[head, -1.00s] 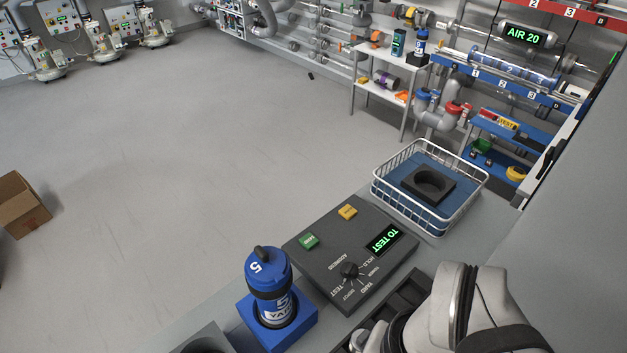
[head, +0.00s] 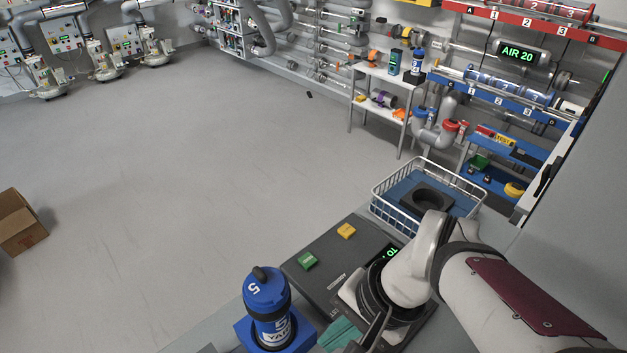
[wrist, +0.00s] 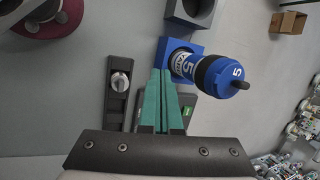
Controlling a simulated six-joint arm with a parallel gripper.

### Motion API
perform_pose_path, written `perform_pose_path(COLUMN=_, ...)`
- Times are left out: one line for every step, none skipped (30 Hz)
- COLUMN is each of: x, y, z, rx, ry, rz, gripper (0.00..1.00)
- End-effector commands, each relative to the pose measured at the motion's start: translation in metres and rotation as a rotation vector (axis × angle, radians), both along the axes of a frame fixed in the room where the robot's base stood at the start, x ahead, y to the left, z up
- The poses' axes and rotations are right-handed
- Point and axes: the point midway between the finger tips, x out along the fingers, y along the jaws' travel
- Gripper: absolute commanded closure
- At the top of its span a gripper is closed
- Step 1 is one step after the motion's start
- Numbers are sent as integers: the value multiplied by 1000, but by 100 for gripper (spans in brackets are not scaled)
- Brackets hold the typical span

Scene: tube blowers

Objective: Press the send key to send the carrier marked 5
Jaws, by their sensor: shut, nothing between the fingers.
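The blue carrier marked 5 (head: 268,300) stands upright in a blue square holder (head: 242,330); it also shows in the wrist view (wrist: 210,74). The dark control panel (head: 320,255) has a green key (head: 307,261) and a yellow key (head: 347,231); their lettering is too small to read. Part of the green key shows beside the fingers in the wrist view (wrist: 187,113). My gripper (head: 338,336) is shut and empty, its teal fingers beside the carrier's holder, right of it. My arm hides the panel's dial and much of its display. The fingers touch neither key.
A white wire basket (head: 392,205) with a black ring holder (head: 428,198) stands beyond the panel. A dark plate with a metal knob (wrist: 120,84) lies beside the fingers. Shelves (head: 375,72) and tubes fill the back. The floor at left is open, apart from a cardboard box (head: 20,225).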

Motion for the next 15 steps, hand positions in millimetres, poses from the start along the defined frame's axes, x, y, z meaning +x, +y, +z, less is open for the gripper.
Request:
perform_pose_path(x=22, y=9, z=-1, rx=47, ry=4, rz=-40, gripper=100)
perform_pose_path(x=36, y=14, z=-1, rx=77, ry=1, rz=-67, gripper=100)
perform_pose_path(x=55, y=20, z=-2, rx=115, ry=-2, rz=-105, gripper=100)
perform_pose_path(x=69, y=25, z=-3, rx=143, ry=-3, rz=-135, gripper=100)
perform_pose_path(x=82, y=29, z=-5, rx=168, ry=-5, rz=-164, gripper=100)
perform_pose_path(x=100, y=33, z=-7, rx=200, ry=-7, rz=-204, gripper=100)
perform_pose_path(x=113, y=36, z=-10, rx=223, ry=-7, rz=-234, gripper=100)
perform_pose_path(x=126, y=39, z=-13, rx=245, ry=-7, rz=-266, gripper=100)
perform_pose_path(x=144, y=41, z=-18, rx=273, ry=-8, rz=-310, gripper=100)
perform_pose_path(x=158, y=43, z=-23, rx=293, ry=-8, rz=-345, gripper=100)
perform_pose_path(x=171, y=44, z=-27, rx=313, ry=-8, rz=-381, gripper=100)
perform_pose_path(x=188, y=45, z=-35, rx=338, ry=-7, rz=-429, gripper=100)
perform_pose_path(x=201, y=45, z=-40, rx=353, ry=-6, rz=-464, gripper=100)
perform_pose_path(x=212, y=45, z=-46, rx=368, ry=-5, rz=-498, gripper=100)
perform_pose_path(x=225, y=45, z=-54, rx=385, ry=-4, rz=-540, gripper=100)
